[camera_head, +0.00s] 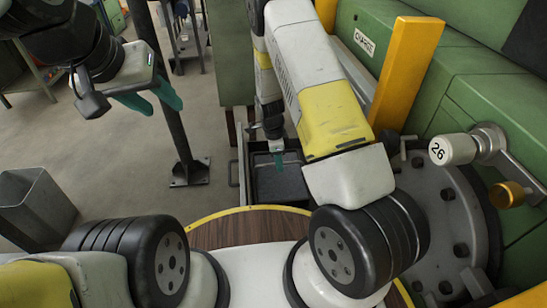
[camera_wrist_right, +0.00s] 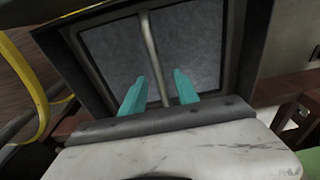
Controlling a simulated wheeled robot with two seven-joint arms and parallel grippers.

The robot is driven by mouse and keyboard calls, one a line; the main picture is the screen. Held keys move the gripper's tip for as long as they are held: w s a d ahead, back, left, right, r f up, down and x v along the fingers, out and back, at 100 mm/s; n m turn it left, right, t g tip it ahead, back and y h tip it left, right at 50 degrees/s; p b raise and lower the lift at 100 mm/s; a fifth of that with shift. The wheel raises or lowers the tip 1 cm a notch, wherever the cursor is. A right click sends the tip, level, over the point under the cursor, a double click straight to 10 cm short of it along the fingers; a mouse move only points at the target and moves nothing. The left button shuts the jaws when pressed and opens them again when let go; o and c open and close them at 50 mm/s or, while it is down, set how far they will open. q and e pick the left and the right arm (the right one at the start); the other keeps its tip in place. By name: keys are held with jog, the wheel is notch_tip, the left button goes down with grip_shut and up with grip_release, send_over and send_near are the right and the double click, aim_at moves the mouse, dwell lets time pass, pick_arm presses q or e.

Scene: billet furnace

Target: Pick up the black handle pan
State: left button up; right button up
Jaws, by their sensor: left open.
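The dark rectangular pan (camera_head: 282,189) sits low beyond the round wooden platform, in the centre of the head view. In the right wrist view the pan (camera_wrist_right: 205,52) fills the upper middle, with a grey interior and a dark rim. A thin bar (camera_wrist_right: 151,50) crosses over it. My right gripper (camera_head: 278,162) is over the pan; in the wrist view its teal fingers (camera_wrist_right: 161,84) stand apart on either side of the bar, with gaps visible. My left gripper (camera_head: 158,99) is open and empty at the upper left, away from the pan.
A grey open bin (camera_head: 36,208) stands on the floor at left. A dark post (camera_head: 177,110) rises left of the pan. Green machinery with a yellow post (camera_head: 405,75) and a round bolted flange (camera_head: 445,210) closes off the right. Floor between bin and post is clear.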

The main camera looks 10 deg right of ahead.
jog(key=f, duration=0.4)
jog(key=shift+d+f, duration=0.3)
jog(key=shift+d, duration=0.05)
grip_shut()
jog(key=shift+w, duration=0.15)
dwell(1.0)
